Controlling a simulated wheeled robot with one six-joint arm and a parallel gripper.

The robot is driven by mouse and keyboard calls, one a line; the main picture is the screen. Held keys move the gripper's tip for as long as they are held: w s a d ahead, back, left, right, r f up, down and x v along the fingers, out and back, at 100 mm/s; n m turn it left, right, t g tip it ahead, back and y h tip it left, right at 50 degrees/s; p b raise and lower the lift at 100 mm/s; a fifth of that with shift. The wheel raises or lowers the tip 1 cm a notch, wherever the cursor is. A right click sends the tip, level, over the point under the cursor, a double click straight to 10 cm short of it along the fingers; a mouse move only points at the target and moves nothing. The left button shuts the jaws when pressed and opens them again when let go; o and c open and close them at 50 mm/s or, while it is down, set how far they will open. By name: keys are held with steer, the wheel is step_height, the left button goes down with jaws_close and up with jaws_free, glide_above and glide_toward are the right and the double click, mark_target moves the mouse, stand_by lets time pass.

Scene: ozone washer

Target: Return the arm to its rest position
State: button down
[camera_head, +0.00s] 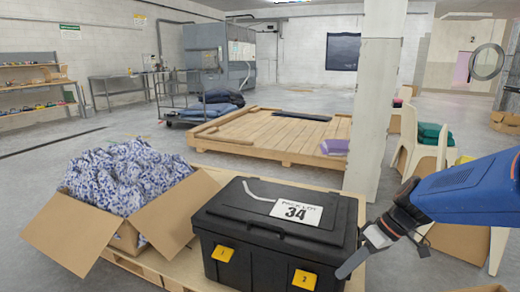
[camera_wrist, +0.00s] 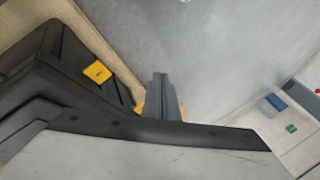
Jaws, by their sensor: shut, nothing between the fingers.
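My gripper (camera_head: 347,268) is at the lower right of the head view, at the end of my blue arm. Its fingers point down and left, in front of the right side of a black case (camera_head: 232,218); I cannot tell whether they touch it. In the wrist view the fingers (camera_wrist: 160,85) are together with nothing between them. The black case also shows at the left of the wrist view (camera_wrist: 55,65), with a yellow tag (camera_wrist: 97,72) on it.
The lidded case, labelled 34, stands on a pallet (camera_head: 183,270) beside an open carton (camera_head: 165,215) of blue-and-white cloth. A pale pillar (camera_head: 374,110) rises behind the case. A chair (camera_head: 420,150) with folded green cloth stands at right.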

steer(key=s+d+r+m+t+h, duration=0.2)
steer(key=s+d+m+h, duration=0.1)
steer(key=s, duration=0.3)
steer(key=s+d+r+m+t+h, duration=0.2)
steer(key=s+d+m+h, duration=0.1)
steer(key=s, duration=0.4)
steer(key=shift+d+r+m+t+h, duration=0.15)
steer(key=shift+d+m+t+h, duration=0.05)
steer(key=shift+m+t+h, duration=0.25)
stand_by(0.4)
